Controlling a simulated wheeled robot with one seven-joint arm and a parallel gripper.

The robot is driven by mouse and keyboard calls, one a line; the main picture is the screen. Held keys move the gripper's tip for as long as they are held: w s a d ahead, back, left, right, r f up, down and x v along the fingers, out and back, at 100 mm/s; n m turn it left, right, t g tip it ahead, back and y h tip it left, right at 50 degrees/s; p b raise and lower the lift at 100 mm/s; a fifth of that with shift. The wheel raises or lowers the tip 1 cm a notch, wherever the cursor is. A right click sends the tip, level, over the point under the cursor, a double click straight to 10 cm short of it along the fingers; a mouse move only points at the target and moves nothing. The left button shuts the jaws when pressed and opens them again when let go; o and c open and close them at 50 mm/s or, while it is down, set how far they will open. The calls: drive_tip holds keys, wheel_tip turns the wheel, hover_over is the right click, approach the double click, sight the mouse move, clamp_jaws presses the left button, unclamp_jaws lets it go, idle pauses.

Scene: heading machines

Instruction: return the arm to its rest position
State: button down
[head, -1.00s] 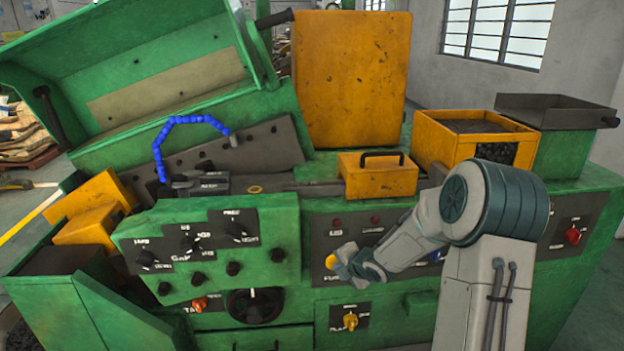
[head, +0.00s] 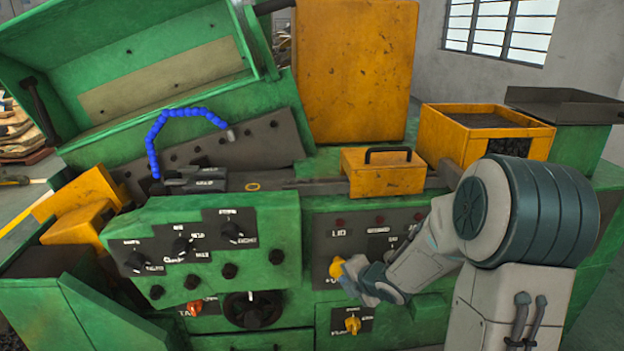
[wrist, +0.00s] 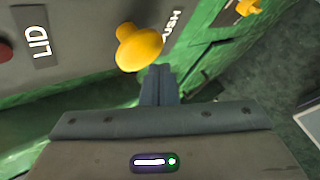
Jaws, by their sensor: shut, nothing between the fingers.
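My arm (head: 425,262) reaches in from the right in the head view, in front of the green machine (head: 225,328). My gripper (head: 350,284) is at its end, low beside a yellow knob (head: 336,267) on the grey control panel. In the wrist view my gripper (wrist: 158,72) has its fingers together and empty. The yellow knob (wrist: 138,47) stands just beyond the fingertips, slightly left. I cannot tell whether the fingertips touch it.
The panel has a LID label (wrist: 38,42) and a second yellow knob (head: 353,325) below. A yellow box with a handle (head: 385,180) sits on the machine top. An open green lid (head: 120,60) rises at left. Free floor shows at right in the wrist view.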

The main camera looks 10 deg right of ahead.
idle(0.3)
drive_tip(key=s+d+r+m+g+h, duration=0.2)
drive_tip(key=s+d+r+m+h, duration=0.3)
drive_tip(key=s+r+m, duration=0.65)
drive_tip(key=s+a+m+g, duration=0.2)
drive_tip(key=s+a+m, duration=0.1)
drive_tip(key=s+m, duration=0.3)
drive_tip(key=s+a+r+m+g+y, duration=0.1)
drive_tip(key=s+a+m, duration=0.2)
drive_tip(key=s+m, duration=0.4)
drive_tip(key=shift+s+g, duration=0.4)
drive_tip(key=shift+s, duration=0.85)
drive_tip(key=shift+w+d, duration=0.1)
